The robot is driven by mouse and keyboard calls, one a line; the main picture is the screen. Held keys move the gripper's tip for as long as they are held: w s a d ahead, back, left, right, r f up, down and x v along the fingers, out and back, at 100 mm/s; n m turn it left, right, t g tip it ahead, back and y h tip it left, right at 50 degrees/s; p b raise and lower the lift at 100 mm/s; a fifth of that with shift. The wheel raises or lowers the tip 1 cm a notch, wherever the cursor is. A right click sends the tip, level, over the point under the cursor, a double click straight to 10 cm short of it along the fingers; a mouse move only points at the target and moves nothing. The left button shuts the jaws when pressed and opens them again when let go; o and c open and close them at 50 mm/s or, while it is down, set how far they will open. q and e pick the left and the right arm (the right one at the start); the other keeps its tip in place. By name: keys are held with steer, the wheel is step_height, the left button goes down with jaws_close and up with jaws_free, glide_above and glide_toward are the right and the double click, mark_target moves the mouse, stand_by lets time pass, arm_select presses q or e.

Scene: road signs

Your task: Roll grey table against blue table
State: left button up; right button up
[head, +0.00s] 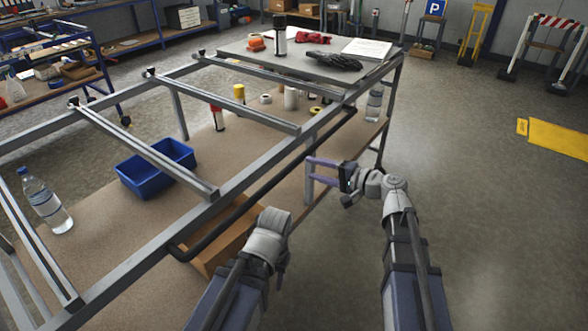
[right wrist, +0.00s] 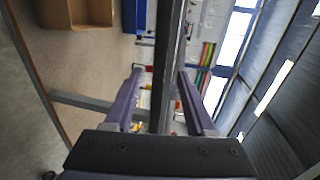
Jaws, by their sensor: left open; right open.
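The grey table (head: 205,207) has an open metal frame on top, a solid grey top at its far end and a brown lower shelf. A black push handle (head: 265,185) runs along its near side. A blue-framed table (head: 101,70) stands at the upper left, apart from it. My right gripper (head: 312,175) is open beside the handle side; in the right wrist view a dark bar (right wrist: 168,60) passes between its open fingers (right wrist: 160,100). My left gripper (head: 284,258) is by the near end of the handle, its fingers mostly hidden by its wrist.
The grey table carries a blue bin (head: 156,169), a water bottle (head: 46,202), a cardboard box (head: 218,240) and small items on its shelf. Black gloves (head: 333,61) lie on its top. The floor to the right is clear up to a yellow plate (head: 558,137).

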mark_target(298, 164)
steer(key=shift+b+x, duration=0.75)
steer(key=shift+x, duration=3.2)
steer(key=shift+c, duration=0.4)
jaws_close()
